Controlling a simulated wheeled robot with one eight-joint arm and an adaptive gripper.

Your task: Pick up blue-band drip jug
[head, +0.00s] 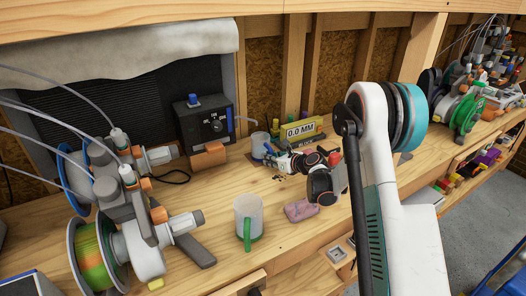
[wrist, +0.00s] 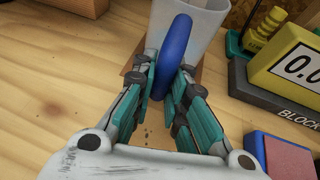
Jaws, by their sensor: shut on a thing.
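The blue-band drip jug (wrist: 212,22) is a translucent whitish vessel with a blue loop handle (wrist: 176,52), at the top middle of the wrist view. My gripper (wrist: 167,82) has its teal-padded fingers on either side of the handle and is shut on it. In the head view the jug (head: 258,141) is small, beside the dark box on the bench, with my gripper (head: 271,155) reaching it from the right. A brown pad shows around the jug's base; I cannot tell whether the jug touches it.
A similar jug with a green handle (head: 248,218) stands nearer on the bench. A pink block (head: 300,210) lies to its right. A yellow "0.0 MM" gauge block (wrist: 296,66) stands right of my gripper. A dark control box (head: 205,125) is behind; spools (head: 95,250) crowd the left.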

